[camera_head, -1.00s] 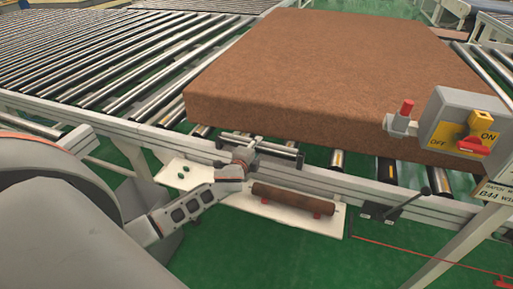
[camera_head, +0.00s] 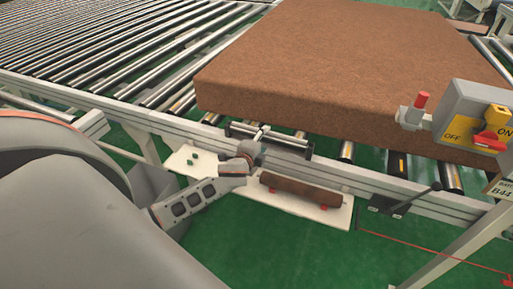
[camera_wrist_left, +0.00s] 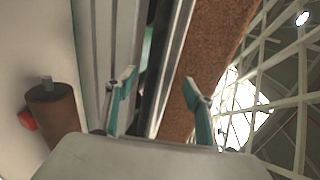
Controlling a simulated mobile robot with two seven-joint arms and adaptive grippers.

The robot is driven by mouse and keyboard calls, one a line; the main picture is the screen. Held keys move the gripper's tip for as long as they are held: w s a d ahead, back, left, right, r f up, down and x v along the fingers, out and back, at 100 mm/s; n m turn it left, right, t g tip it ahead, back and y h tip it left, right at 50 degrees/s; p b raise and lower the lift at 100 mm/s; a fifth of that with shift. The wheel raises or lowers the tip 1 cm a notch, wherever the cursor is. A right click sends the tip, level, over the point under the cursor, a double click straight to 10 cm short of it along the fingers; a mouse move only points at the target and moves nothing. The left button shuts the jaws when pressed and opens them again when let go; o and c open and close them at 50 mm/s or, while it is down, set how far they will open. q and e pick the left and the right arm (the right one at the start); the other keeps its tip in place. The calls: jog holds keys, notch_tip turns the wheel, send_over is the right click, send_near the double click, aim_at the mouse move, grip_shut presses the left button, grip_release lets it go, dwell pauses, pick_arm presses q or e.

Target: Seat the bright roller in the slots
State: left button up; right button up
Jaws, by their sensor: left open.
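A short bright bar (camera_head: 290,141), which looks like the bright roller, lies along the front rail (camera_head: 345,172) of the conveyor, just in front of the brown mattress (camera_head: 350,70). My left gripper (camera_head: 262,133) is at its left part; the fingers are small and partly merge with the bar. I cannot tell whether the bar's ends sit in slots. In the left wrist view the left gripper (camera_wrist_left: 160,88) is open, its two fingers apart over the rail and a dark gap. A bright metal strip runs between them. My right gripper is not in view.
A brown worn roller (camera_head: 300,190) rests on red supports on a white shelf (camera_head: 335,215) below the rail. A switch box (camera_head: 465,120) with ON and OFF marks stands at right. A black lever (camera_head: 405,200) sticks out from the rail. The green floor in front is open.

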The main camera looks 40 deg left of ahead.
pick_arm(q)
jog(key=v, duration=0.9)
jog(key=shift+r, duration=0.2)
jog(key=s+d+f+n+g+h, duration=0.3)
jog(key=s+d+f+n+h, duration=0.3)
jog(key=s+d+f, duration=1.1)
jog(key=s+d+n, duration=0.3)
jog(key=s+n, duration=0.1)
jog(key=shift+f+n+g, duration=0.3)
jog(key=shift+f+n, duration=0.1)
jog(key=shift+s, duration=0.1)
